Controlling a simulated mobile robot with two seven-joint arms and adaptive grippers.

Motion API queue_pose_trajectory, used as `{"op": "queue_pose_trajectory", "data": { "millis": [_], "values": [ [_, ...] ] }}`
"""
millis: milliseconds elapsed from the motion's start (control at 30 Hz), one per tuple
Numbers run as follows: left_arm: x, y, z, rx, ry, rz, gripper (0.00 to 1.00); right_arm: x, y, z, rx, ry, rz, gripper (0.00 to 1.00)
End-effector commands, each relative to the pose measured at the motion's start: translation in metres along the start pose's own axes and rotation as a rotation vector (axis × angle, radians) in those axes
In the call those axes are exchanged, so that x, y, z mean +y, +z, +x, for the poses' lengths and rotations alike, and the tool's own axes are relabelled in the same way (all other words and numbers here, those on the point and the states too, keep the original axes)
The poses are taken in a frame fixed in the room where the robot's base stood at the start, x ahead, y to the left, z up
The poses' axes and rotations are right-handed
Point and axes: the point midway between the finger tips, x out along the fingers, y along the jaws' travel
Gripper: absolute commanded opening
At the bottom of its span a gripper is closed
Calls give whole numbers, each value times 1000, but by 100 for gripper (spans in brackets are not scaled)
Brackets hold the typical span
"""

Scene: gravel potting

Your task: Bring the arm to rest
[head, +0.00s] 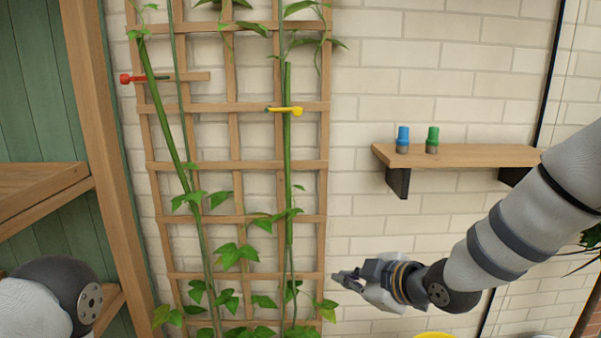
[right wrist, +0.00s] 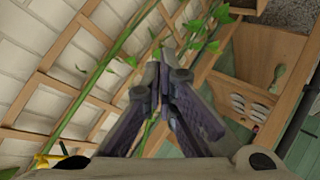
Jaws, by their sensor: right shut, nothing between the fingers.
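My right arm comes in from the right in the head view. Its gripper (head: 343,279) is in front of the brick wall, beside the lower right edge of the wooden trellis (head: 325,190). In the right wrist view the gripper's fingers (right wrist: 160,85) are together with nothing between them. Trellis slats and green stems show behind them. Part of my left arm (head: 50,295) shows at the lower left of the head view; its gripper is out of view.
Climbing plants (head: 288,160) run up the trellis, with a red clip (head: 130,78) and a yellow clip (head: 286,110). A wall shelf (head: 460,155) carries a blue item (head: 402,139) and a green item (head: 432,140). A yellow rim (head: 434,335) shows below my right arm. Wooden shelving (head: 95,130) stands left.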

Motion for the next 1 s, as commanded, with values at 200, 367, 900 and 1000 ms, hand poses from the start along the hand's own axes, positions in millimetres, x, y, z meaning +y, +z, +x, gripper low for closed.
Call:
{"op": "queue_pose_trajectory", "data": {
  "millis": [200,367,900,1000],
  "values": [
    [0,-1,-1,3,0,0,0,-174,129,-31,-355,-202,534,0],
    [0,-1,-1,3,0,0,0,-292,200,-109,-707,-250,882,0],
    [0,-1,-1,3,0,0,0,-397,251,-252,-1217,-155,1198,0],
    [0,-1,-1,3,0,0,0,-397,251,-252,-1216,-156,1197,0]
  ]
}}
